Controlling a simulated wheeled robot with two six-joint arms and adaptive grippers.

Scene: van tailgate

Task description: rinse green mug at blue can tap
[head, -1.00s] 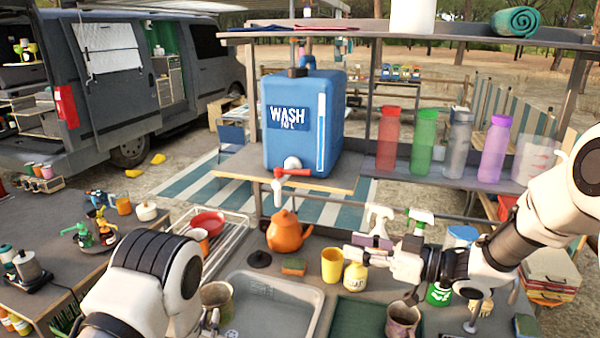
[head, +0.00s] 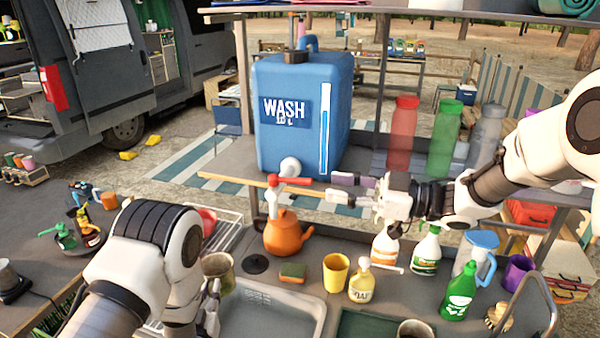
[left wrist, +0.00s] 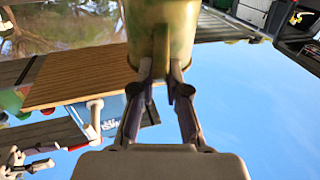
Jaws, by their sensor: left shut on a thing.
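The blue can (head: 265,150) marked WASH stands on a shelf. Its tap (head: 290,180) has a red lever and a white spout over the worktop. The olive-green mug (head: 218,266) is at the left end of the sink, left of and below the tap. My left gripper (head: 213,297) is shut on the mug, partly hidden by my arm. In the left wrist view the mug (left wrist: 172,25) is between the fingertips (left wrist: 164,72). My right gripper (head: 330,187) is open and empty, its fingers pointing left, just right of the red lever with a small gap.
The sink basin (head: 262,318) is below the tap. An orange kettle (head: 284,236) stands behind it, near the spout. A sponge (head: 292,271), yellow cup (head: 336,271), soap bottle (head: 361,284) and spray bottles (head: 426,250) line the worktop to the right. Another mug (head: 414,329) is at the front.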

